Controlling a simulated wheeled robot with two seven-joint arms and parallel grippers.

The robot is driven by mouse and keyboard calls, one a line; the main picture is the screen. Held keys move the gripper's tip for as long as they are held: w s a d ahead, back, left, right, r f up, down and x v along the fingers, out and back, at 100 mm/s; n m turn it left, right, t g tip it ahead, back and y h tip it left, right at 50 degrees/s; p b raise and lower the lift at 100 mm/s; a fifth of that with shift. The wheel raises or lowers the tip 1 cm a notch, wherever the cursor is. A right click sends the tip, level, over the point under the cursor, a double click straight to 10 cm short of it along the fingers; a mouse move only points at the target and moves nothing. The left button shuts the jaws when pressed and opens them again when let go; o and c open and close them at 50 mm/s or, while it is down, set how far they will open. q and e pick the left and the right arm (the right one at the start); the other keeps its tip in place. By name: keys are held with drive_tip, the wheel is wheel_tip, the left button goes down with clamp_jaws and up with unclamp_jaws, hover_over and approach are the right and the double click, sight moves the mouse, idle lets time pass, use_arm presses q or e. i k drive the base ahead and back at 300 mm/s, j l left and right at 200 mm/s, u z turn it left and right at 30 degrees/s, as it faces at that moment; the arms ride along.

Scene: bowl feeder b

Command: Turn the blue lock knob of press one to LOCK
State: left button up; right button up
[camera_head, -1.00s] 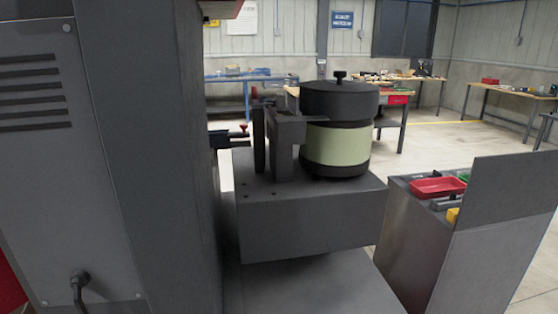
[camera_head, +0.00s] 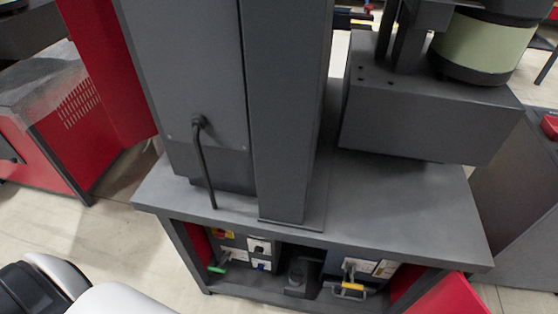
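A small blue knob (camera_head: 262,267) shows on a dark control panel under the front edge of the grey machine table (camera_head: 395,205). It is too small to read its position or any lettering. A dark knob on a white plate (camera_head: 259,247) sits just above it. I cannot tell from any marking whether this machine is press one. No gripper fingers are visible. White and black parts of my own body show at the lower left, well apart from the panel.
A red-and-yellow switch (camera_head: 222,233) and a green handle (camera_head: 217,268) are left of the blue knob. A yellow handle (camera_head: 350,287) is to the right in the same bay. The tabletop overhangs the bay. A red panel (camera_head: 450,297) stands at the lower right.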

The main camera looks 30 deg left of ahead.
sight(260, 267)
drive_tip(key=k+l+u, duration=0.1)
drive_tip(key=k+u, duration=0.15)
drive_tip(key=u, duration=0.25)
drive_tip(key=k+u, duration=0.25)
drive_tip(key=u, duration=0.2)
